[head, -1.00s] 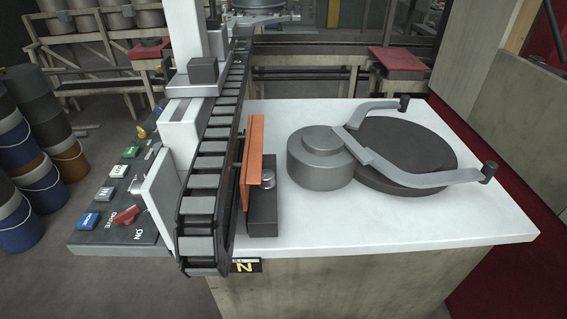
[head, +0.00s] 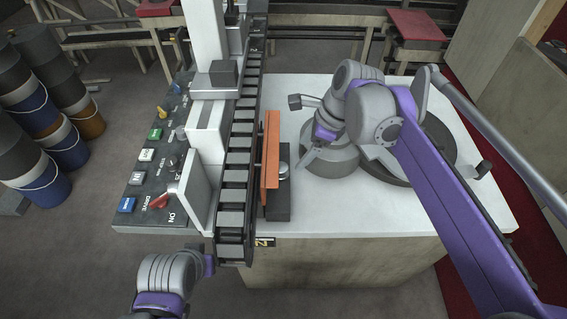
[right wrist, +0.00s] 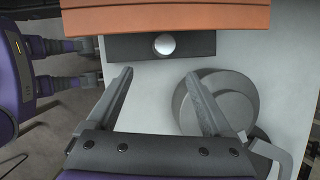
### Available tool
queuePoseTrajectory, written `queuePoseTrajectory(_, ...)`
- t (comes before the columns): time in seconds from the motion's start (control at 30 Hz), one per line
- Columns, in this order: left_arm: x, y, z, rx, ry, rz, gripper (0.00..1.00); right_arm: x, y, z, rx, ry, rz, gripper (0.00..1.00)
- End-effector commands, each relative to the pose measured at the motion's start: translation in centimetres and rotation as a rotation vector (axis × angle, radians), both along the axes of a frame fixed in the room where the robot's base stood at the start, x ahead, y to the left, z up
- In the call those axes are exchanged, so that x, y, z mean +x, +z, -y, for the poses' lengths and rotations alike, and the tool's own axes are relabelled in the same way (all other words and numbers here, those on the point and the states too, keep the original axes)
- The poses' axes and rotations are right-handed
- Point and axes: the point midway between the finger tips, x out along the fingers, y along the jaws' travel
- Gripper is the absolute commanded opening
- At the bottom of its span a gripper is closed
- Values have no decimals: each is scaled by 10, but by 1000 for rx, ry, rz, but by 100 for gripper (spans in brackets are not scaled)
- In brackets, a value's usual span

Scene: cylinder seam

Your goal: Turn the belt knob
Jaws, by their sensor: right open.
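The control panel (head: 150,165) stands left of the belt (head: 238,150). It carries a red knob (head: 160,201) beside "DRIVE" and "ON" lettering, a grey knob (head: 181,132) and a yellow knob (head: 162,112). I cannot read which one is the belt knob. My right gripper (head: 303,133) is above the white table, over the grey stepped cylinder, well right of the panel. In the right wrist view, its fingers (right wrist: 158,76) are spread and empty. My left arm is at the bottom left, below the panel; its fingers do not show.
An orange plate (head: 271,150) on a dark block (head: 278,208) stands between the belt and my right gripper. A white upright (head: 205,40) rises beside the belt. A dark disc (head: 435,150) lies right of the grey cylinder (head: 325,165). Drums (head: 45,175) stand far left.

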Motion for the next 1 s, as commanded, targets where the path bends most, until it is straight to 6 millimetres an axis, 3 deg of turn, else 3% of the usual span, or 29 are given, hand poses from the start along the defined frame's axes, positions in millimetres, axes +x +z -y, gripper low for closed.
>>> queuePoseTrajectory(0.27,0,-1,0,0,0,0,50,14,-5,-15,39,-109,-71,85)
queuePoseTrajectory(0.7,-1,-6,0,0,0,-2,50,21,-77,-43,37,-106,-68,85)
queuePoseTrajectory(1.0,-1,-6,0,0,0,-3,50,23,-96,-51,36,-107,-69,85)
